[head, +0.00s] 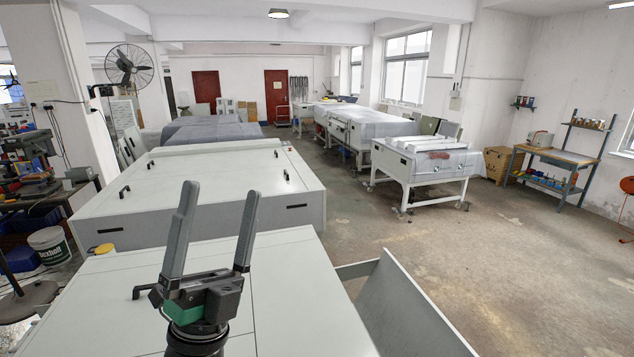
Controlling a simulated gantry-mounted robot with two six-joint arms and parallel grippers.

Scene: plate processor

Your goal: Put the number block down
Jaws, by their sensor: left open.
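My left gripper (219,190) stands up in the lower left middle of the head view, above the pale top of the nearest machine (285,290). Its two long grey fingers point upward and are spread wide apart. Nothing shows between them. I cannot make out a number block anywhere in this view. My right gripper is not in view.
A larger pale machine (225,185) with black handles lies just behind. A small yellow object (104,249) sits by its front left edge. A tilted grey panel (405,310) stands at right. Open concrete floor (480,240) extends right, towards a workbench (550,155).

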